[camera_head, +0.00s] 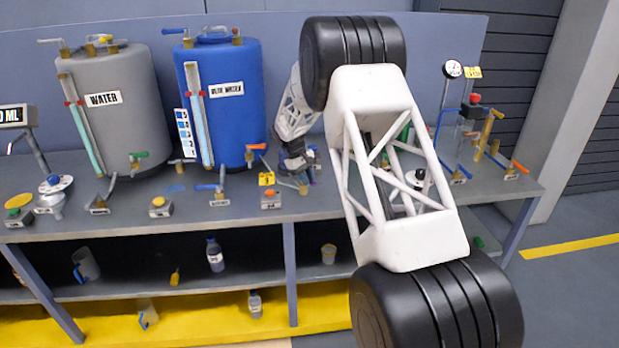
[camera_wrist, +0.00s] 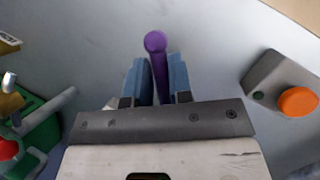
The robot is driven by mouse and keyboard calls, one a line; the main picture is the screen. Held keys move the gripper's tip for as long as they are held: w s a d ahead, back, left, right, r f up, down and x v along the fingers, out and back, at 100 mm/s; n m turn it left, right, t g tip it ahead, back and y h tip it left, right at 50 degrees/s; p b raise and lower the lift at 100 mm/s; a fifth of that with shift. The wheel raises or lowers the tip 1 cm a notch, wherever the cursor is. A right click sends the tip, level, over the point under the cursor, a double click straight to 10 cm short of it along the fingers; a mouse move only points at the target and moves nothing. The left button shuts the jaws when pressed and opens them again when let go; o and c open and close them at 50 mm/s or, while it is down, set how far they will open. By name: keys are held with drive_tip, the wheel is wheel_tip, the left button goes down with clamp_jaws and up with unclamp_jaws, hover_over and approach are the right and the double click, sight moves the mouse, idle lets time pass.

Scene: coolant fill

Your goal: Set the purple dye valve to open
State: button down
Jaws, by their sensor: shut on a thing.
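The purple dye valve's handle (camera_wrist: 155,42) shows in the wrist view as a round-ended purple bar rising between my fingers. My gripper (camera_wrist: 158,78) is shut on it, with a blue finger on each side and the rounded end sticking out beyond the fingertips. In the head view my gripper (camera_head: 296,168) is low over the bench, right of the blue tank. The valve is mostly hidden there by my arm, and its body and label cannot be read.
A grey box with an orange button (camera_wrist: 298,101) is right of my gripper in the wrist view. A green thing with a red knob (camera_wrist: 8,149) is at left. The grey water tank (camera_head: 125,130) and blue tank (camera_head: 240,130) stand on the bench (camera_head: 130,222); other valves line its front.

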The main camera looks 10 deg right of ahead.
drive_tip(key=m, duration=0.1)
drive_tip(key=a+m+g+y, duration=0.1)
drive_tip(key=m, duration=0.1)
drive_tip(key=shift+s+m, duration=0.1)
drive_tip(key=shift+m, duration=0.2)
drive_tip(key=shift+a+m+g+y, duration=0.2)
drive_tip(key=shift+m+y, duration=0.05)
drive_tip(key=shift+m, duration=0.45)
drive_tip(key=shift+a+m+g+y, duration=0.15)
drive_tip(key=shift+m+g+y, duration=0.1)
drive_tip(key=shift+m, duration=0.45)
drive_tip(key=shift+r, duration=0.1)
drive_tip(key=c, duration=1)
unclamp_jaws()
drive_tip(key=shift+c, duration=0.2)
drive_tip(key=v, duration=0.7)
drive_tip(key=shift+r, duration=0.3)
drive_tip(key=shift+r, duration=0.1)
